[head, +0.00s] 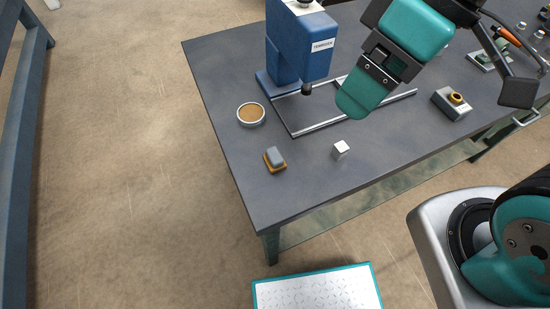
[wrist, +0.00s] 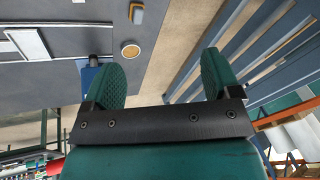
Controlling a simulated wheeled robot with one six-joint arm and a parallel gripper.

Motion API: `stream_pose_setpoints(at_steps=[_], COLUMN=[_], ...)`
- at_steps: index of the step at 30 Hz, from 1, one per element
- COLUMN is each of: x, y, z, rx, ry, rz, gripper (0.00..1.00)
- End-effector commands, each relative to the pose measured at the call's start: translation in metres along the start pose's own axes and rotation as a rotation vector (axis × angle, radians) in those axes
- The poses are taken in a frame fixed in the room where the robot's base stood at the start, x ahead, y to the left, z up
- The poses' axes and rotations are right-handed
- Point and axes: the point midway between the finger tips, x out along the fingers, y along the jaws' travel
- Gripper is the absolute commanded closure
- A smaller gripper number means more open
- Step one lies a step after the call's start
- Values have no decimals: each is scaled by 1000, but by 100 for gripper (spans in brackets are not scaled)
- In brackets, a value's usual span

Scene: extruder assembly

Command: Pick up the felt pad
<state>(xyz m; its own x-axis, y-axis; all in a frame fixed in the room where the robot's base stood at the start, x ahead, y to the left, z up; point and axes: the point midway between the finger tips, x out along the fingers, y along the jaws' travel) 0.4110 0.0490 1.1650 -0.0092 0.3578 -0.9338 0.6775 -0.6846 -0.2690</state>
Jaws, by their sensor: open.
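A small grey block on an orange-brown base (head: 275,158) lies near the left edge of the dark table; it also shows at the top of the wrist view (wrist: 137,13). A round pale dish with a brown face (head: 251,114) lies behind it, also in the wrist view (wrist: 130,50). I cannot tell for sure which is the felt pad. My gripper (head: 363,98), with teal fingers, hangs over the table to the right of both and touches neither. In the wrist view my gripper (wrist: 158,78) has its fingers wide apart with nothing between them.
A blue press-like machine (head: 298,45) stands behind a metal frame (head: 350,122) on the table (head: 222,75). A small silver cube (head: 340,149) sits near the front edge. A grey block with a brass-coloured ring (head: 452,102) is at the right. The front left corner is clear.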

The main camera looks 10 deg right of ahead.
Motion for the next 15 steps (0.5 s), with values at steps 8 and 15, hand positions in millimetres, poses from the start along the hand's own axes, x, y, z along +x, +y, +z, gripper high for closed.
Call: stream_pose_setpoints(at_steps=[8,15], x=[84,124], y=[55,82], z=[-45,-69], rx=[-665,-1045], ry=[-27,-17], rz=[-63,-98], gripper=[17,17])
